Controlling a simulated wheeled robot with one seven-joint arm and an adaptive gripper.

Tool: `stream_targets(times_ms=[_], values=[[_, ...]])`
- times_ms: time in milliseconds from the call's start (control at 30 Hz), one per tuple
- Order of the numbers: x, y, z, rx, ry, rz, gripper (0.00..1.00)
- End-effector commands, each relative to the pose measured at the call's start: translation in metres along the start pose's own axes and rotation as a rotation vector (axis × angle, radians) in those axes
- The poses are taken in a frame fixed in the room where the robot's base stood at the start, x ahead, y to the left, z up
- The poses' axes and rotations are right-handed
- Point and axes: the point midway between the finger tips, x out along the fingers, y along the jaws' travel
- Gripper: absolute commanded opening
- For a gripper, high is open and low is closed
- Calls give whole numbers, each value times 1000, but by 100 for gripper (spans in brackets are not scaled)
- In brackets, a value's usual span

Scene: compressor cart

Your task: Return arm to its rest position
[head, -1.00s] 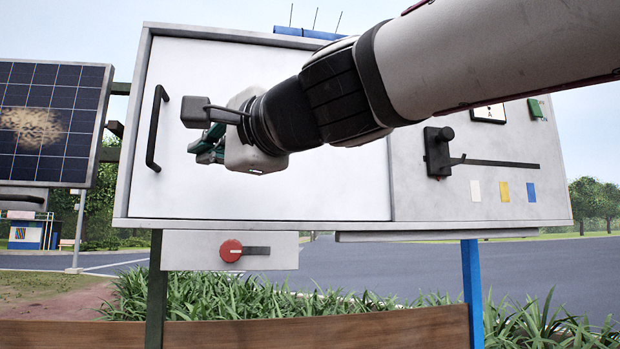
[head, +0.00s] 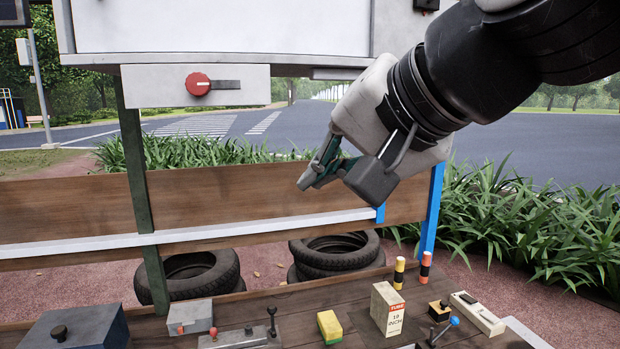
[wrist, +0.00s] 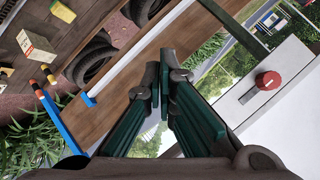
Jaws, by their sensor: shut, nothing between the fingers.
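My gripper (head: 312,180) hangs from my arm right of centre in the head view, tilted down and to the left. Its dark green fingers are closed together with nothing between them. The fingers also show in the wrist view (wrist: 160,100). The gripper is in the air above the bench and in front of the wooden backboard, apart from both. It is below and to the right of the red rotary knob (head: 198,84) on the white panel.
A blue post (head: 432,212) is close right of the gripper. Tyres (head: 335,250) lie behind the bench.

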Motion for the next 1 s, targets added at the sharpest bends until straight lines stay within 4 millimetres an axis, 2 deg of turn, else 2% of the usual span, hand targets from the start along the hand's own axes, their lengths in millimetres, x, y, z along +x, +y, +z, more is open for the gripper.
stream_targets(times_ms=[33,200,300,400,500,600,1000], values=[[-2,34,10,-44,-18,74,0],[-16,142,52,-207,-123,319,0],[-30,194,77,-281,-199,437,0],[-43,233,97,-336,-266,524,0],[-52,256,111,-370,-314,577,0],[-57,267,118,-386,-340,602,0],[-58,269,118,-389,-343,605,0]])
